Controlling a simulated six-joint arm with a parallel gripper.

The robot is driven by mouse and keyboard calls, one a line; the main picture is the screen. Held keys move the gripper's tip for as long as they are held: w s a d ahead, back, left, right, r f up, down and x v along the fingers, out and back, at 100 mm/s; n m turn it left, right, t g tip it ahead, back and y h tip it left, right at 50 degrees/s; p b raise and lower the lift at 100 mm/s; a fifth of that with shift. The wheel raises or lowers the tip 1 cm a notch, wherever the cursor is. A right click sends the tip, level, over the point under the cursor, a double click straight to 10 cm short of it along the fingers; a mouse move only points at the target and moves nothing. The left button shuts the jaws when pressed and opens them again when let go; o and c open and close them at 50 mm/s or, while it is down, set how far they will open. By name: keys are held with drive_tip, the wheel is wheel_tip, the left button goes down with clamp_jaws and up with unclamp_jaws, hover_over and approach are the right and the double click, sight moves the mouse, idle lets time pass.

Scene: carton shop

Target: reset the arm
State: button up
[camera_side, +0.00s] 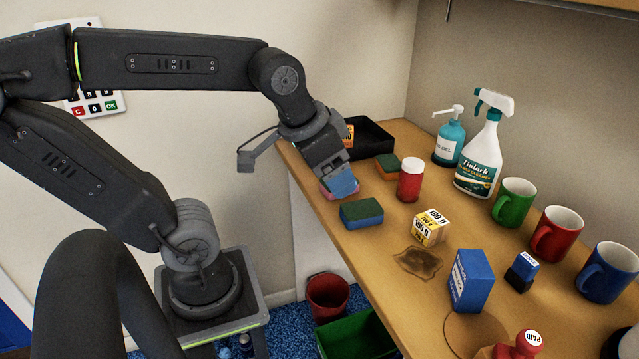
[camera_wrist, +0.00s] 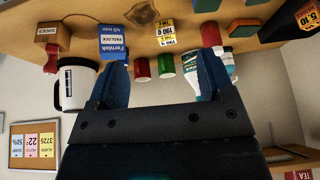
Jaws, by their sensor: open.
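In the side view my gripper (camera_side: 338,176) is at the left edge of the table, low over its top, pointing down. Its jaws are open. A light blue and pink block (camera_side: 345,187), seemingly a sponge, sits right at the fingertips, partly hidden by them; I cannot tell whether they touch it. In the wrist view my gripper (camera_wrist: 162,60) shows two dark blue fingers spread apart, with nothing visible held between them. That view shows the table upside down, with its goods beyond the fingers.
A blue and green sponge (camera_side: 361,213), a red jar (camera_side: 410,180) and an orange-green sponge (camera_side: 387,166) stand close by. A black tray (camera_side: 375,137) lies behind. A spray bottle (camera_side: 479,163), several mugs and boxes fill the right. A stain (camera_side: 418,262) marks the tabletop.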

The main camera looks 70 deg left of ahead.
drive_tip(key=shift+s+d+f, duration=0.4)
drive_tip(key=shift+s, duration=0.25)
drive_tip(key=shift+s+d+f, duration=0.35)
drive_tip(key=shift+s, duration=0.25)
